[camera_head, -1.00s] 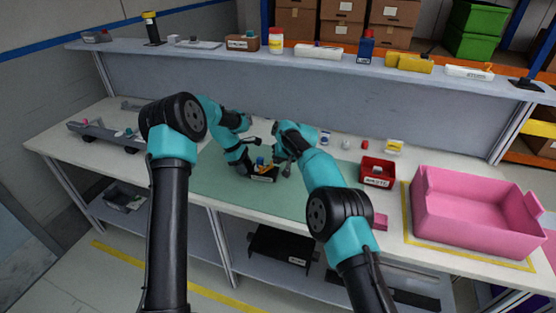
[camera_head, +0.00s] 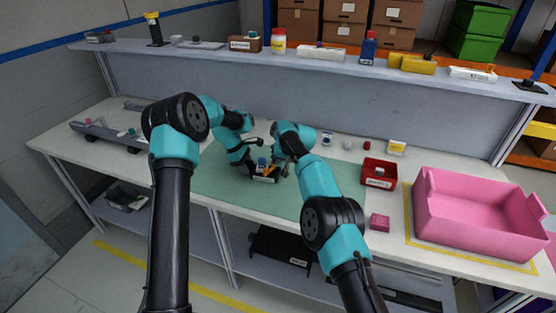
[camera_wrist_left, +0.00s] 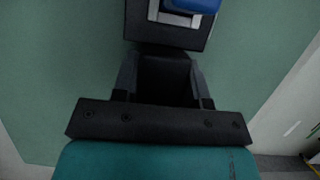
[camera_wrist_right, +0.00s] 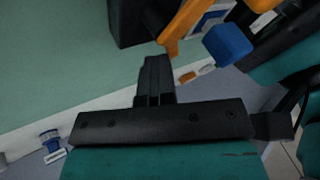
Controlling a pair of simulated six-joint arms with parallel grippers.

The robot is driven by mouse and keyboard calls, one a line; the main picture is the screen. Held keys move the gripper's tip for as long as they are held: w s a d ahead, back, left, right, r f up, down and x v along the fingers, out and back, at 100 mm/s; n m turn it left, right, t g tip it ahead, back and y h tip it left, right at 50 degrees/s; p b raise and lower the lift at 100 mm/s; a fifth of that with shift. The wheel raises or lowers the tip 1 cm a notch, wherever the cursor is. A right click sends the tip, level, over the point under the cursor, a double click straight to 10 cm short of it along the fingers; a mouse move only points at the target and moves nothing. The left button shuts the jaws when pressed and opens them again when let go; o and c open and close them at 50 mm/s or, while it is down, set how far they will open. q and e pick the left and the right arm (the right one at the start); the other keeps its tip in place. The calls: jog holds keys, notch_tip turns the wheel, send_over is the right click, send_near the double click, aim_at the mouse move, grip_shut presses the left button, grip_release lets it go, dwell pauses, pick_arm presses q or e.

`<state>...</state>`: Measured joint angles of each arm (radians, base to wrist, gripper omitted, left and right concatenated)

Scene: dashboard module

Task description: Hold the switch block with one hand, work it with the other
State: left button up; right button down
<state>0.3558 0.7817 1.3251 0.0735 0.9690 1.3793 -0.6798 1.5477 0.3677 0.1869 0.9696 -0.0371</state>
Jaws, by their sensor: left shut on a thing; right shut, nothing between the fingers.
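The switch block (camera_head: 262,179) is a dark block with a white label, a blue knob (camera_head: 262,162) and an orange part. It is over the green mat. My left gripper (camera_wrist_left: 162,85) is shut on the block's dark narrow part; the blue knob shows at the top of the left wrist view. My right gripper (camera_wrist_right: 157,62) is shut and empty, at the block's right side in the head view. In the right wrist view its fingertips are close to the end of the orange lever (camera_wrist_right: 182,28), with the blue knob (camera_wrist_right: 228,42) beyond; I cannot tell whether they touch.
The green mat (camera_head: 215,185) is mostly clear. A red bin (camera_head: 380,172), a small pink box (camera_head: 379,222) and a large pink tub (camera_head: 470,230) stand to the right. Small items line the back. A grey rail fixture (camera_head: 95,135) is at the left.

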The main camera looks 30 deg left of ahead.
jog(key=shift+s+a, duration=0.3)
jog(key=shift+a, duration=0.4)
jog(key=shift+d+r, duration=0.1)
jog(key=shift+d, duration=0.05)
dwell(0.6)
jog(key=shift+s+d, duration=0.2)
jog(key=shift+d, duration=0.5)
jog(key=v, duration=1.2)
jog(key=c, duration=1.8)
grip_release()
